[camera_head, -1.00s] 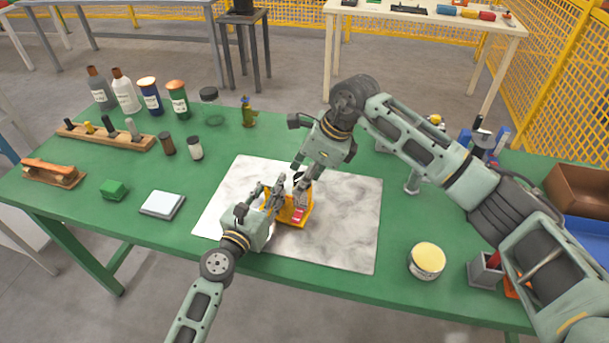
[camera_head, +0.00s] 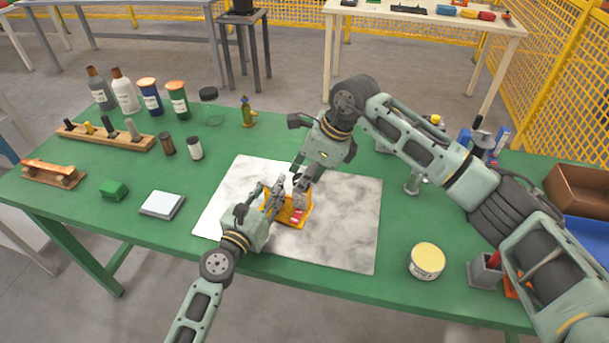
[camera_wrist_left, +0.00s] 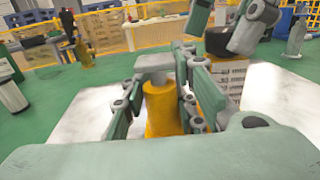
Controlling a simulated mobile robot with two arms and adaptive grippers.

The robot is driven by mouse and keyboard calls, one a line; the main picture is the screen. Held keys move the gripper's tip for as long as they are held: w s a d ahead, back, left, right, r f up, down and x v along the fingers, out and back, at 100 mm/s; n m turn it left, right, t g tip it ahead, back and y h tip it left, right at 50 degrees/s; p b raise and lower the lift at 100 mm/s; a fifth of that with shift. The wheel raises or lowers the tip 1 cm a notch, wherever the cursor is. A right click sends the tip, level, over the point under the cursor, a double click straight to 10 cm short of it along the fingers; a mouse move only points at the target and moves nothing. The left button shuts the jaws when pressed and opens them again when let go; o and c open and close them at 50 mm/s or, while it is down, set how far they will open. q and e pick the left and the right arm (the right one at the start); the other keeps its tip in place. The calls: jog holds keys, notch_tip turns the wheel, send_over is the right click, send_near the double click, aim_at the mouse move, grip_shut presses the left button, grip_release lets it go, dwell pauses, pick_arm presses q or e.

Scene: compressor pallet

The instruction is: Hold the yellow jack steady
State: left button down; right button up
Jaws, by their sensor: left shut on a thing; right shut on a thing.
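The yellow jack (camera_head: 300,217) stands on the pale marbled sheet in the middle of the green table, partly hidden by both grippers. My left gripper (camera_head: 275,192) is shut on the jack from the left. In the left wrist view the left fingers close around a yellow upright part of the jack (camera_wrist_left: 162,108). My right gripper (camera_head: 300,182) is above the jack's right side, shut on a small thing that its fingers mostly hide. In the left wrist view the right fingers (camera_wrist_left: 252,22) are at a black round-topped piece (camera_wrist_left: 222,42) above a pale block with markings.
The marbled sheet (camera_head: 345,235) is clear right of the jack. A round yellow-topped tin (camera_head: 427,260) and a grey holder (camera_head: 486,270) stand right. Bottles, a wooden rack (camera_head: 105,138), a green block (camera_head: 113,189) and a pale pad (camera_head: 162,204) lie left.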

jog(key=shift+s+a+m, duration=0.15)
jog(key=shift+m, duration=0.35)
jog(key=m, duration=0.1)
jog(key=m+t, duration=0.1)
jog(key=m, duration=0.1)
jog(key=m+h, duration=0.1)
jog(key=shift+a+m+t, duration=0.25)
jog(key=shift+m+t, duration=0.05)
jog(key=shift+t, duration=0.1)
jog(key=m, duration=0.2)
jog(key=m+t+h, duration=0.1)
jog(key=m, duration=0.1)
jog(key=shift+a+m+h, duration=0.2)
jog(key=shift+m+h, duration=0.1)
jog(key=shift+m, duration=0.1)
jog(key=shift+a, duration=0.1)
jog(key=o, duration=1)
jog(key=shift+d, duration=0.25)
